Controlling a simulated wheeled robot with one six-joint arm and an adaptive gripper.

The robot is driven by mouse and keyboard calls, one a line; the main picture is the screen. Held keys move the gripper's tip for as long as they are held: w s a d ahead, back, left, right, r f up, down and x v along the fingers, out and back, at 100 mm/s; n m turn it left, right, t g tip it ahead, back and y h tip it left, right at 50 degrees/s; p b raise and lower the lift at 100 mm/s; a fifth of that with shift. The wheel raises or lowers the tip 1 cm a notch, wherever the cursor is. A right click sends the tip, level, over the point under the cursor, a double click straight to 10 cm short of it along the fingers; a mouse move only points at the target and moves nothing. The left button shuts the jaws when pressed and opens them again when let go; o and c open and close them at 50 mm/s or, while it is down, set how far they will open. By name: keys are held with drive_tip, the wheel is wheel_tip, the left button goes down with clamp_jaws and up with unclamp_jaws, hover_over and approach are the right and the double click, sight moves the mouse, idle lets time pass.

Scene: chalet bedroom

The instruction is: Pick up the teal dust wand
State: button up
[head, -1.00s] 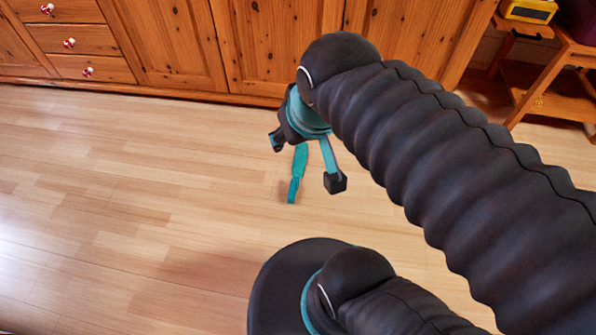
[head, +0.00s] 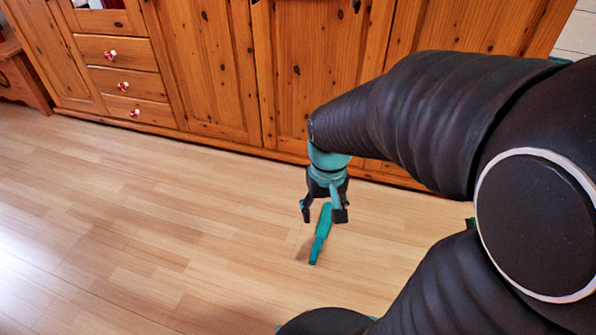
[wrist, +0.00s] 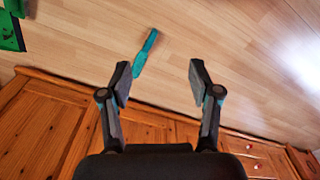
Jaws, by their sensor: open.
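The teal dust wand (head: 320,237) lies on the wooden floor in the head view, and my gripper (head: 323,213) hangs over its far end, partly in front of it. The wand also shows in the wrist view (wrist: 146,50), lying slantwise ahead of the fingertips, closer to the left finger. My gripper (wrist: 160,80) is open there, with nothing between its fingers. How high the fingertips are above the floor is hard to tell.
A pine cabinet (head: 205,75) with doors and drawers runs along the floor behind the gripper. It fills the lower part of the wrist view (wrist: 45,118). The pale wooden floor (head: 120,230) is clear to the left of the wand.

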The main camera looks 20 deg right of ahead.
drive_tip(key=w+d+f+m+g, duration=0.1)
drive_tip(key=w+f, duration=0.2)
drive_tip(key=f, duration=0.4)
drive_tip(key=w+d+f+g, duration=0.1)
drive_tip(key=w+d+f, duration=0.1)
drive_tip(key=w+f, duration=0.35)
drive_tip(key=m+t+b, duration=0.1)
drive_tip(key=m+t, duration=0.1)
drive_tip(key=m, duration=0.2)
hover_over(317, 243)
wheel_tip(317, 243, down, 26)
drive_tip(key=shift+r, duration=0.15)
drive_tip(key=shift+w+m, duration=0.1)
drive_tip(key=shift+m, duration=0.2)
wheel_tip(317, 243, down, 9)
drive_tip(key=shift+r+b, duration=0.15)
drive_tip(key=shift+b, duration=0.15)
drive_tip(key=shift+s+f, duration=0.15)
drive_tip(key=shift+f, duration=1.15)
drive_tip(key=shift+s+f, duration=0.1)
drive_tip(key=shift+f, duration=1.15)
clamp_jaws()
